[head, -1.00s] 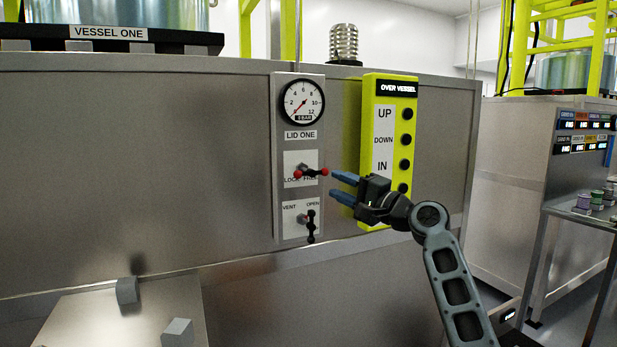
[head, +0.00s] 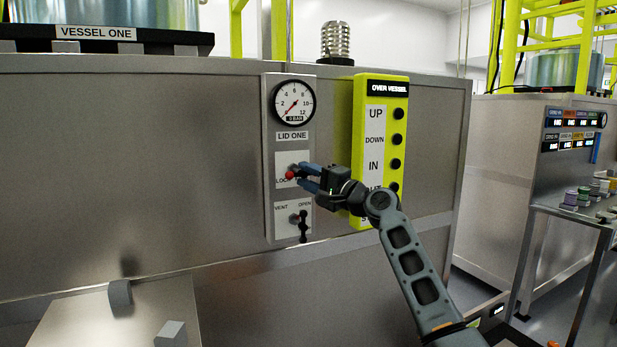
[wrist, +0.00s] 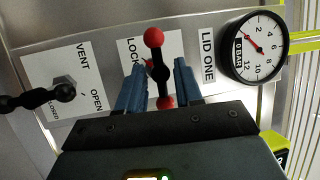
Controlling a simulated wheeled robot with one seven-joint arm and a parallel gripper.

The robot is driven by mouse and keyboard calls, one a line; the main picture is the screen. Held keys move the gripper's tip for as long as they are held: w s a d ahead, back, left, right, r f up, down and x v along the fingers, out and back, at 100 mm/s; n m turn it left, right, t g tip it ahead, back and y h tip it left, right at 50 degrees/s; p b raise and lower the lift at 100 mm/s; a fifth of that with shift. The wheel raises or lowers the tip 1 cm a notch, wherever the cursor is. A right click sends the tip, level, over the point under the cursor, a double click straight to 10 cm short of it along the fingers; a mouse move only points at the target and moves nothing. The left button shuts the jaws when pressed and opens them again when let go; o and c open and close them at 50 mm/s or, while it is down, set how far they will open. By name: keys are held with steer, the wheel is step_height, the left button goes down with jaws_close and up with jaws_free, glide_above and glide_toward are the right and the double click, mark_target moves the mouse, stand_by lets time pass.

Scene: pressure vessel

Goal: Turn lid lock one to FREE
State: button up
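The lid lock one handle (head: 289,174) is a black bar with red ball ends on a white plate of the LID ONE panel (head: 269,150). It lies about horizontal in the head view; its left ball shows by LOCK, and its right part and the FREE label are hidden behind my fingers. My gripper (head: 306,177) is at the handle from the right. In the wrist view the handle (wrist: 162,85) runs between the two blue fingers of my gripper (wrist: 159,72), with a narrow gap on each side. The fingers are open around it.
Below the lock is the black vent handle (head: 303,226); above is a pressure gauge (head: 294,102) with its needle low. A yellow OVER VESSEL button box (head: 400,190) stands out close to the right, behind my gripper. The steel wall left of the panel is clear.

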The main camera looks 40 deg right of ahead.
jaws_close()
steer(key=shift+r+n, duration=0.1)
steer(key=shift+n, duration=0.3)
steer(key=shift+w+a+r+n+g+h+p, duration=0.2)
steer(key=shift+n+g+h, duration=0.6)
steer(key=shift+n, duration=1.55)
steer(key=shift+s+a+r+n+g+h+p, duration=0.15)
steer(key=shift+n+g+h+p, duration=0.2)
steer(key=shift+n+g, duration=1.45)
steer(key=shift+w+r+n+g+h+p, duration=0.1)
steer(key=shift+r+n+g+h+p, duration=0.3)
steer(key=shift+n, duration=2.45)
steer(key=shift+a+f+h, duration=0.1)
steer(key=shift+f+h, duration=0.15)
steer(key=shift+o, duration=0.6)
jaws_free()
